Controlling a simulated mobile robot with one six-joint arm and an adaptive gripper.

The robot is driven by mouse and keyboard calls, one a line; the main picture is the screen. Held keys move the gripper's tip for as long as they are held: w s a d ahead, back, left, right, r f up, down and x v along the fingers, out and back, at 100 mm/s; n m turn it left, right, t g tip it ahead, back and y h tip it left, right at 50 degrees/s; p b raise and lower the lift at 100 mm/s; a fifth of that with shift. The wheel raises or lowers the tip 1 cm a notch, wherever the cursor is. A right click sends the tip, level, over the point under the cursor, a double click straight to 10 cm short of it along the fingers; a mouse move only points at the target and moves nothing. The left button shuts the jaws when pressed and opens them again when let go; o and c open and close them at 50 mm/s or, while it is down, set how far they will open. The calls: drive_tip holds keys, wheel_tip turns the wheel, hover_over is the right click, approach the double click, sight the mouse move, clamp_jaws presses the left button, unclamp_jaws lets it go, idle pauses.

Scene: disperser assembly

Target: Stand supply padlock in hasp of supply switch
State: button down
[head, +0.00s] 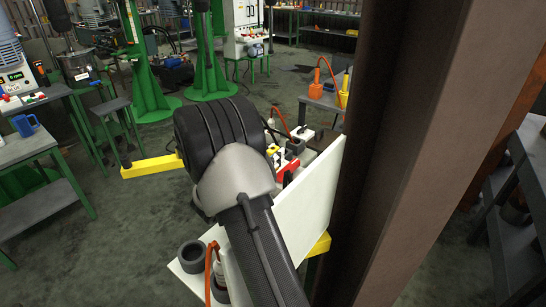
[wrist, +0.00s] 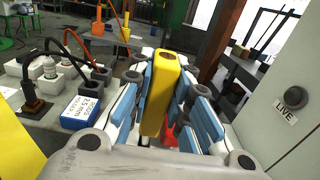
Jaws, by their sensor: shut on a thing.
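My gripper (wrist: 163,82) is shut on a yellow block, which looks like the body of the supply padlock (wrist: 157,105). Blue finger pads press on its left and right sides. A dark round spot shows on its top end. Its shackle is hidden. A red part (wrist: 170,136) shows below and right of the block, partly covered by my fingers; I cannot tell whether it belongs to the supply switch or whether the padlock touches it. The hasp cannot be made out. In the head view my arm covers much of the gripper, near red and yellow parts (head: 287,168).
A pale panel with a LIVE label (wrist: 291,98) and a dark knob stands close at right in the wrist view. A blue-and-white box (wrist: 82,113) and a dark clamp-like piece (wrist: 36,107) lie at left. A brown steel column (head: 420,150) rises right of my arm.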

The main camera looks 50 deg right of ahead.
drive_tip(key=shift+s+f, duration=0.1)
drive_tip(key=shift+f, duration=0.15)
drive_tip(key=shift+s+f+b, duration=0.1)
drive_tip(key=shift+f+b, duration=0.15)
drive_tip(key=shift+b, duration=0.15)
drive_tip(key=c, duration=1.4)
unclamp_jaws()
drive_tip(key=shift+f, duration=0.15)
drive_tip(key=shift+s, duration=0.1)
drive_tip(key=shift+a, duration=0.1)
drive_tip(key=shift+s+a+r, duration=0.1)
drive_tip(key=shift+a, duration=1.2)
drive_tip(key=shift+s+a+r, duration=0.15)
drive_tip(key=shift+a, duration=1.2)
drive_tip(key=shift+s+a+r, duration=0.1)
drive_tip(key=shift+a, duration=1.2)
